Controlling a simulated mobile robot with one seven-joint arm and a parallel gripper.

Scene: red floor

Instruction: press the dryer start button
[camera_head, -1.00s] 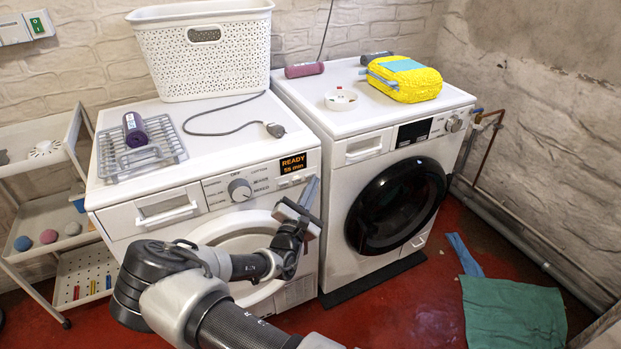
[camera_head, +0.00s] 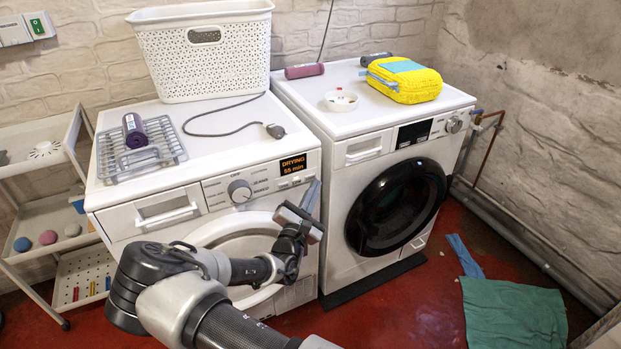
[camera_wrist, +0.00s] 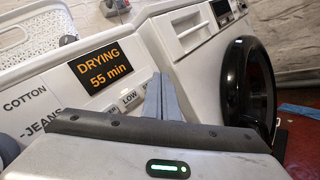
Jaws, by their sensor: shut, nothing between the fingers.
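The dryer (camera_head: 160,226) is the left white machine, with a round knob (camera_head: 239,190) and a display (camera_head: 293,164) on its front panel. The display reads "DRYING 55 min"; it also shows in the wrist view (camera_wrist: 102,68). My gripper (camera_head: 314,190) is at the right end of the dryer's panel, below the display. In the wrist view my gripper's fingers (camera_wrist: 163,82) are together with nothing between them, beside the LOW label. The start button cannot be made out; the gripper may hide it, and I cannot tell whether the fingertips touch the panel.
A washer (camera_head: 340,240) with a dark round door stands close on the right. A green cloth (camera_head: 515,315) lies on the red floor at right.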

